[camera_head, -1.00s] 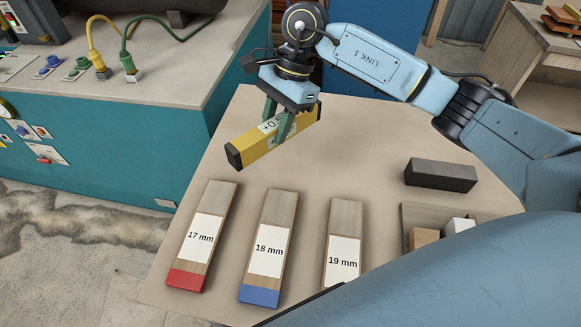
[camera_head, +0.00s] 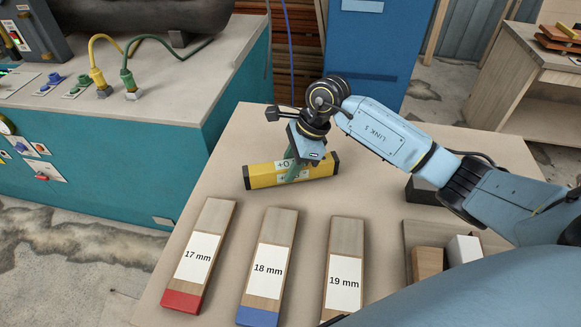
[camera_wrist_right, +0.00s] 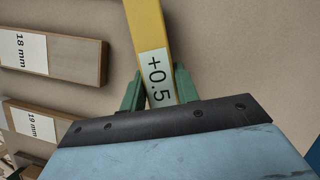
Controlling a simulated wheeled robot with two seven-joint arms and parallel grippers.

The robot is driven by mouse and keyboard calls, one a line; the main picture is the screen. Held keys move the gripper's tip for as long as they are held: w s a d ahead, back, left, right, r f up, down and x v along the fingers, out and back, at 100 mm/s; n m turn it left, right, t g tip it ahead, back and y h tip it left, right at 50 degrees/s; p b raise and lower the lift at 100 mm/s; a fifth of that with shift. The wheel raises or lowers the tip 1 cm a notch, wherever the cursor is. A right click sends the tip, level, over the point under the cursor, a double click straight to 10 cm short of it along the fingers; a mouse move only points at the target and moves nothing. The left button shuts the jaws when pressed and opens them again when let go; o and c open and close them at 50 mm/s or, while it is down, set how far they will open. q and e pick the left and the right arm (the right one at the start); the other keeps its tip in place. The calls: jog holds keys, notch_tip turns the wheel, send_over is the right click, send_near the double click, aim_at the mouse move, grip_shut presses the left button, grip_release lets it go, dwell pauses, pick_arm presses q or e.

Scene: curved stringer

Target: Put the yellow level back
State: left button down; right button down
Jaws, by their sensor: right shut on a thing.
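The yellow level (camera_head: 262,176) is a yellow bar with black end caps and white labels; one label reads "+0.5" in the right wrist view (camera_wrist_right: 146,35). My right gripper (camera_head: 294,172) is shut on it near its middle, with green fingers on both sides (camera_wrist_right: 160,88). The level lies nearly crosswise over the back part of the table (camera_head: 225,160), behind the marked boards. I cannot tell whether it touches the tabletop. My left gripper is not in view.
Three wooden boards marked 17 mm (camera_head: 198,255), 18 mm (camera_head: 268,265) and 19 mm (camera_head: 344,265) lie in front. A dark block (camera_head: 420,190) sits partly behind my right arm. A tray (camera_head: 418,233) with small blocks is at the right. A teal bench (camera_head: 110,165) stands left.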

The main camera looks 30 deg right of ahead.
jog(key=shift+f, duration=0.55)
jog(key=shift+f, duration=0.2)
jog(key=c, duration=1.1)
grip_release()
jog(key=shift+r, duration=0.1)
jog(key=shift+o, duration=0.2)
jog(key=shift+r, duration=0.1)
jog(key=v, duration=1.2)
